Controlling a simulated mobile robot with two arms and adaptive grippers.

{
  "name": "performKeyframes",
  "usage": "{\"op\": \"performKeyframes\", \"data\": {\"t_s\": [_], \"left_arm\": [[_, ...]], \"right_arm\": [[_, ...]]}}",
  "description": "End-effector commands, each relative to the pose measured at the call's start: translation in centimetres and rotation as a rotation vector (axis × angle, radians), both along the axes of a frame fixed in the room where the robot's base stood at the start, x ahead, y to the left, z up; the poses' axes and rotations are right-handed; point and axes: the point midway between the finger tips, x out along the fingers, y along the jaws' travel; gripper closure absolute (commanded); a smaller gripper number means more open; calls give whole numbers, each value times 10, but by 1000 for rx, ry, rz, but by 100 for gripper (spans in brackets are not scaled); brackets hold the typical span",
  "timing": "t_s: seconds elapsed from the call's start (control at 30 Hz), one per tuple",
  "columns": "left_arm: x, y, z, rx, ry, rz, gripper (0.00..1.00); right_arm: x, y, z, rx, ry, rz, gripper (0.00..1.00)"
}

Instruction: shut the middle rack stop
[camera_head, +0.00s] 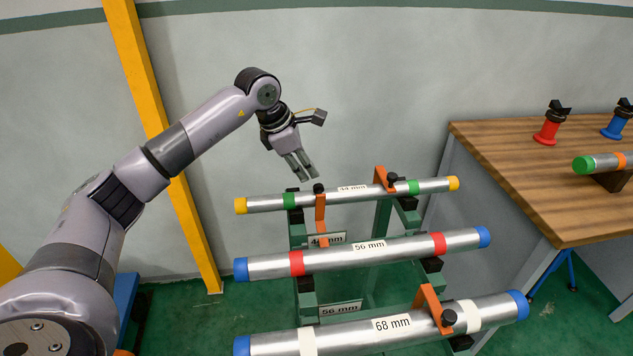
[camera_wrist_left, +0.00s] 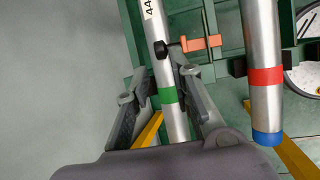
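The middle rack stop (camera_head: 321,214) is an orange arm with a black knob at its far end. It stands swung back from the 56 mm pipe (camera_head: 340,257) toward the 44 mm pipe (camera_head: 330,199), not across the 56 mm pipe. In the left wrist view the stop (camera_wrist_left: 200,43) and its knob lie just beyond my fingertips. My left gripper (camera_head: 309,178) hangs above and behind the left part of the 44 mm pipe, empty. Its fingers (camera_wrist_left: 160,85) are apart, with that pipe showing between them below. My right gripper is out of view.
Another orange stop (camera_head: 381,177) crosses the 44 mm pipe, and one (camera_head: 430,300) crosses the 68 mm pipe (camera_head: 370,333) in front. A wooden bench (camera_head: 520,180) stands at the right. A yellow post (camera_head: 160,130) rises behind my left arm.

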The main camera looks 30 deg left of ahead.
Motion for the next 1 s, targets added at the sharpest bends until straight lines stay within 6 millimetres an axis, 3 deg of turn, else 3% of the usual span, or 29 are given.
{"op": "performKeyframes", "data": {"t_s": [0.2, 0.4, 0.8, 1.0], "left_arm": [[16, -10, -40, -2, 3, 0, 78], [24, -15, -62, -1, 1, 1, 78], [27, -16, -69, -1, -1, 0, 79], [27, -16, -68, -1, -1, 0, 92]], "right_arm": [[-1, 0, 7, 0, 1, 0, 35], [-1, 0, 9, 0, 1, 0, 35], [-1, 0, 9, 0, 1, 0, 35], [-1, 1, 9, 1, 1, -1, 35]]}}
